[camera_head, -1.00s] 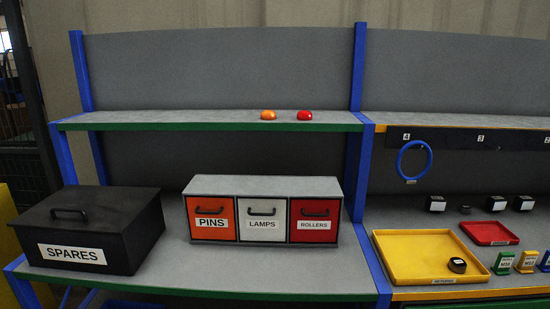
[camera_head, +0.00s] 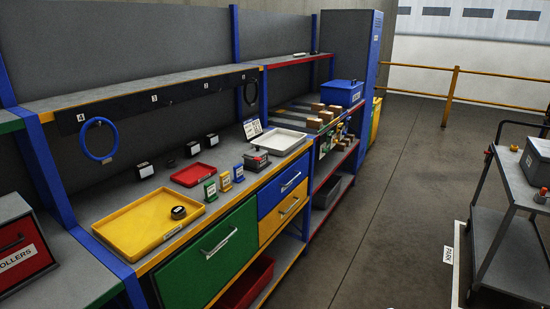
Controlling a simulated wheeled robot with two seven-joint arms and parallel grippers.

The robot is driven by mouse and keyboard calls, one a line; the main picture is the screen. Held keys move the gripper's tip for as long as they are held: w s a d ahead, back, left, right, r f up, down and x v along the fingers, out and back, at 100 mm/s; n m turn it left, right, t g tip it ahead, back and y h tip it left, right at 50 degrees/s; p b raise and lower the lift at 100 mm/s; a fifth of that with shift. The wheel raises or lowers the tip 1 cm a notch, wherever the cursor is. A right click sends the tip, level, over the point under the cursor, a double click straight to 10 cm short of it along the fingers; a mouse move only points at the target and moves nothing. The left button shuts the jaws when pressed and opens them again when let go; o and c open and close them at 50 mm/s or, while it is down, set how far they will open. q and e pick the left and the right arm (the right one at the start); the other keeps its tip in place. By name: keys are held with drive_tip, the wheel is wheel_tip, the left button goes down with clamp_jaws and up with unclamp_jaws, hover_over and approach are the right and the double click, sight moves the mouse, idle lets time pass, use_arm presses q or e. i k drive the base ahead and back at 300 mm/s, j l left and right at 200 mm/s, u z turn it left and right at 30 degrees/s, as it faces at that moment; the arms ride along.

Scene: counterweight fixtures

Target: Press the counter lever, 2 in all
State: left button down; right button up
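A small grey and dark device with a reddish part (camera_head: 257,161) stands on the workbench, just in front of the white tray. It may be the counter, but it is too small to make out a lever or a reading. Neither of my grippers is in view.
The bench holds a yellow tray (camera_head: 128,237) with a black round item (camera_head: 179,212), a red tray (camera_head: 194,175), several small coloured stands and a white tray (camera_head: 282,140). A grey cart (camera_head: 505,230) stands at right. The floor (camera_head: 385,190) between is clear.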

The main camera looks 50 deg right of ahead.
sight(256, 159)
drive_tip(key=z, duration=1.55)
